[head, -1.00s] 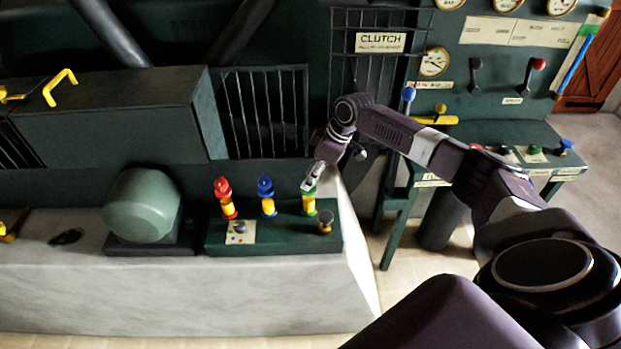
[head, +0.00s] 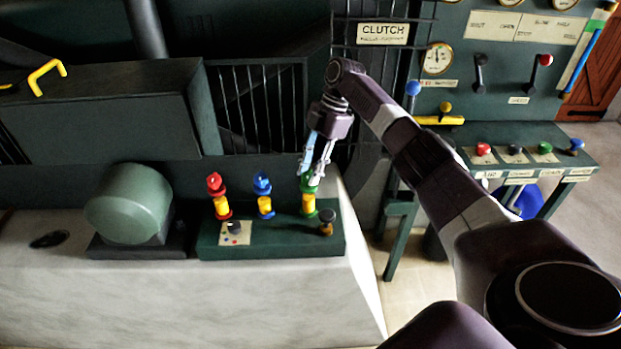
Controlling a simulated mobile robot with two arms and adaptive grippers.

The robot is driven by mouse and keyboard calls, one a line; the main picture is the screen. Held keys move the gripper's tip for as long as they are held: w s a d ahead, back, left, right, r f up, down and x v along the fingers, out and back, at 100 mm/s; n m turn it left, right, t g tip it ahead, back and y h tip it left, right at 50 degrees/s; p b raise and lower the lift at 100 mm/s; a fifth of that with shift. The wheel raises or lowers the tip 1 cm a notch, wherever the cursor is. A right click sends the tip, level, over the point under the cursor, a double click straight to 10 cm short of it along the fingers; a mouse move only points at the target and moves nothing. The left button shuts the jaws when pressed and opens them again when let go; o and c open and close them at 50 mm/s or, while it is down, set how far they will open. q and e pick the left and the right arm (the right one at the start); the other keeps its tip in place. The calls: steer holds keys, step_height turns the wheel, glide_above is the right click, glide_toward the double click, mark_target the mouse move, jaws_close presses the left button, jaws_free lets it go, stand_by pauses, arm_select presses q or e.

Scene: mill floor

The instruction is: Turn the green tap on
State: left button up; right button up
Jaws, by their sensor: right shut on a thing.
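The green tap (head: 309,188) stands at the right of a row of three taps on a dark green base, with a yellow band on its body. My right gripper (head: 314,178) comes down from above and is shut on the top of the green tap. Its fingers partly hide the tap's handle, so I cannot tell how far the handle is turned. My left gripper is not in view.
A red tap (head: 218,195) and a blue tap (head: 263,194) stand left of the green one on the same base (head: 275,244). A small dark knob (head: 327,221) is close at its right. A green rounded housing (head: 130,205) sits further left. A console with coloured buttons (head: 530,165) is at the right.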

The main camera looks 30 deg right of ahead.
mark_target(310, 174)
steer(key=shift+w+n+g+b, duration=0.1)
steer(key=shift+n+g+b, duration=0.3)
steer(key=shift+n+b, duration=0.55)
steer(key=o, duration=1.2)
steer(key=shift+c, duration=0.2)
steer(key=shift+r, duration=0.1)
step_height(310, 174, up, 10)
